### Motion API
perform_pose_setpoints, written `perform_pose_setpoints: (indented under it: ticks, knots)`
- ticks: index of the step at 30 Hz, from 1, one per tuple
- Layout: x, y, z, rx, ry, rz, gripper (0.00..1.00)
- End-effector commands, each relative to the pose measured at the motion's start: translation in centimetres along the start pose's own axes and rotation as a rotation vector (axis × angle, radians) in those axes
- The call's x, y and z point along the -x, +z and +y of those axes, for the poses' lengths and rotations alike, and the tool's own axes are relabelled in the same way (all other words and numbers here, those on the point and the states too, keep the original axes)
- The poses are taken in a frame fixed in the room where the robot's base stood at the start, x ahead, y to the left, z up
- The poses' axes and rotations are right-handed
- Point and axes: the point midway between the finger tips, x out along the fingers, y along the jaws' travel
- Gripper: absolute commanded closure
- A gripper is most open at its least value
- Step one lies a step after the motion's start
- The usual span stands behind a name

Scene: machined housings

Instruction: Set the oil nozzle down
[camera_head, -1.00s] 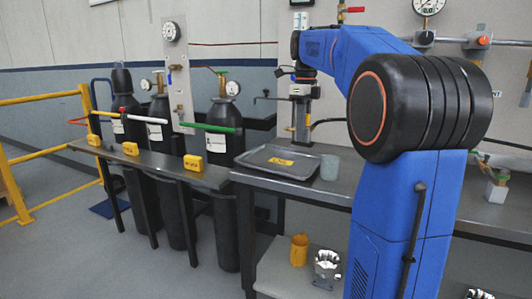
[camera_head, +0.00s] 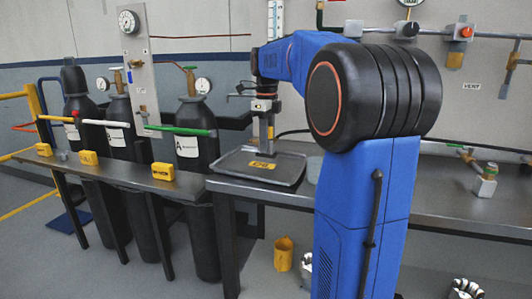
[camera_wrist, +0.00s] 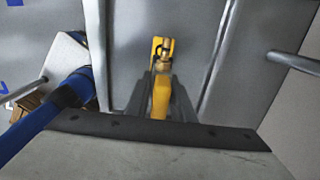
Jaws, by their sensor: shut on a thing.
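My gripper (camera_head: 265,128) points down over the grey tray (camera_head: 222,171) on the bench. In the wrist view my gripper (camera_wrist: 160,90) is shut on the oil nozzle (camera_wrist: 161,102), which has a yellow body and a brass tip (camera_wrist: 164,52). The tip overlaps a yellow label (camera_wrist: 155,45), which also shows on the tray floor in the head view (camera_head: 262,165). In the head view the nozzle is too small to make out clearly. I cannot tell whether it touches the tray.
A grey cup (camera_head: 314,168) stands right of the tray, partly hidden by my arm. Dark gas cylinders (camera_head: 194,150) stand at the left behind a rail with yellow tags (camera_head: 163,171). A yellow container (camera_head: 283,254) is below the bench. A valve fitting (camera_head: 486,181) is on the right.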

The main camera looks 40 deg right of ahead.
Motion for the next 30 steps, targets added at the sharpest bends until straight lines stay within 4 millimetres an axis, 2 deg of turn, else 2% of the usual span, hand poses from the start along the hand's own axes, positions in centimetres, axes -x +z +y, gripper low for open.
perform_pose_setpoints:
  ticks: [7, 19, 20, 21, 30]
  knots:
    - [-3.1, 0.0, 0.0, 0.0, 0.001, 0.001, 1.0]
    - [-3.7, 0.0, 0.0, 0.0, 0.0, 0.0, 1.0]
    - [-3.7, 0.0, 0.0, 0.0, 0.0, 0.0, 0.71]
    - [-3.6, 0.0, 0.0, 0.0, 0.0, 0.0, 0.62]
    - [-3.6, 0.0, 0.0, 0.0, 0.0, 0.0, 0.6]
